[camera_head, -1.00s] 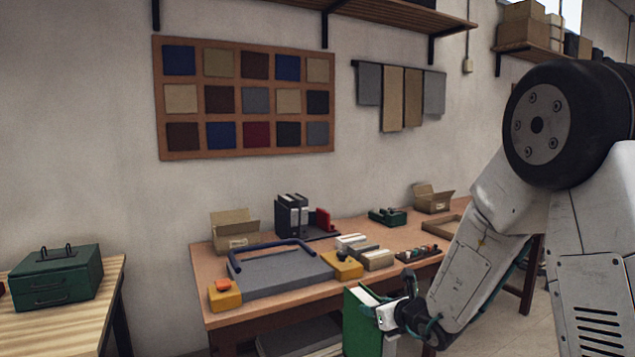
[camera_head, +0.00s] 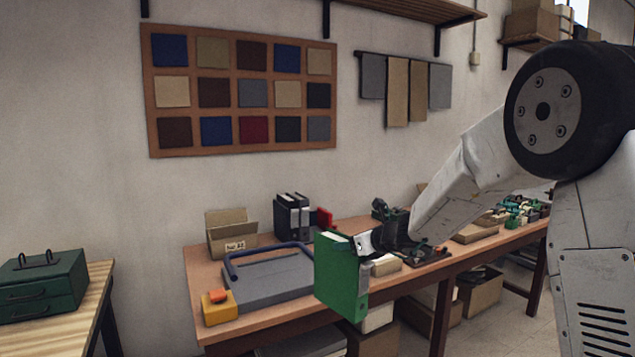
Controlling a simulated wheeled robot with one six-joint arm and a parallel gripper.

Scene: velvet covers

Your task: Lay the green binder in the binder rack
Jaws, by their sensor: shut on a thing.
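The green binder (camera_head: 341,277) is upright in front of the workbench's front edge, its top a little above the bench top. My gripper (camera_head: 362,243) is shut on the binder at its upper right edge. The fingertips are small and partly hidden. The binder rack (camera_head: 312,233) stands at the back of the bench, behind and left of the binder. Black binders (camera_head: 289,215) stand upright in its left part, and a red item (camera_head: 324,218) is at its right. The binder and gripper hide part of the rack's base.
A grey press-like board (camera_head: 268,280) with a blue handle and a yellow switch box (camera_head: 219,308) fill the bench's front left. An open cardboard box (camera_head: 231,234) stands behind. A green metal chest (camera_head: 42,285) sits on the left table. Small items crowd the bench's right.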

